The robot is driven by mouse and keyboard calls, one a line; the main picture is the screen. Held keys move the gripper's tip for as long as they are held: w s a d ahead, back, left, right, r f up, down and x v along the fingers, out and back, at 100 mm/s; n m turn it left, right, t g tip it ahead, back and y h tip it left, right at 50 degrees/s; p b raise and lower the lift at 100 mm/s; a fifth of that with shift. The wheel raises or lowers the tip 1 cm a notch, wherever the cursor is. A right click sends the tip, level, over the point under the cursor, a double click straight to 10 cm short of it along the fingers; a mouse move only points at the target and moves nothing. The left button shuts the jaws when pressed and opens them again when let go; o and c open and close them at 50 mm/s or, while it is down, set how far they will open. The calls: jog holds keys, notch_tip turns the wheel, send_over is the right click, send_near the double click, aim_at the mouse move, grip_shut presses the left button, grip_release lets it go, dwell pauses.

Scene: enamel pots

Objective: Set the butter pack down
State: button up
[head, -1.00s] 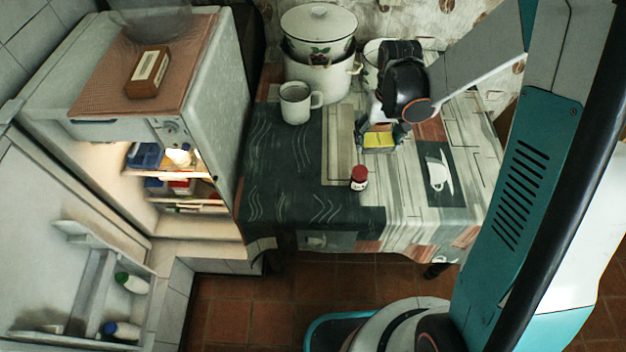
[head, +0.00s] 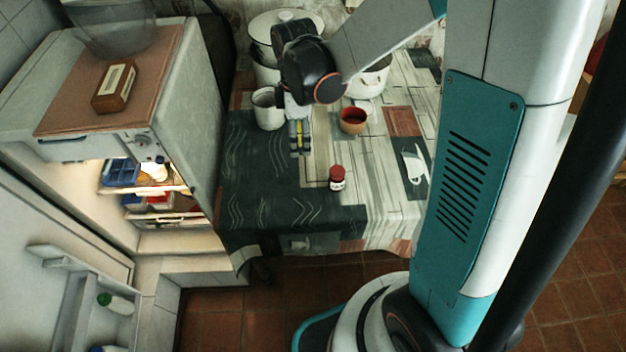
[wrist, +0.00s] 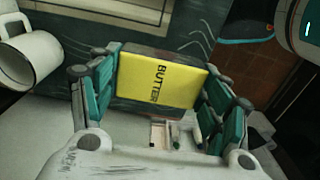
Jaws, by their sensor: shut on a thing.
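The yellow butter pack (wrist: 160,82), lettered BUTTER, is between the fingers of my gripper (wrist: 161,72) in the wrist view. The fingers press on its two short ends. In the head view my gripper (head: 299,134) hangs over the back left of the cloth-covered table (head: 270,195), just right of the white mug (head: 267,110). Only narrow yellow strips of the pack show there. I cannot tell how far the pack is above the cloth. The mug also shows at the upper left of the wrist view (wrist: 30,52).
A red-lidded jar (head: 337,178) stands in front of my gripper, and a reddish-brown cup (head: 353,121) to its right. White enamel pots (head: 370,82) stand behind. The fridge (head: 185,120) at left is open, with a radio (head: 114,86) on top. The dark front-left cloth is clear.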

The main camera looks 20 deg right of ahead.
aim_at(302, 184)
notch_tip(302, 184, down, 19)
jog(key=b, duration=0.6)
jog(key=shift+r, duration=0.2)
jog(key=shift+f+b, duration=0.25)
jog(key=shift+b, duration=0.2)
jog(key=o, duration=1.3)
jog(key=shift+r, duration=0.1)
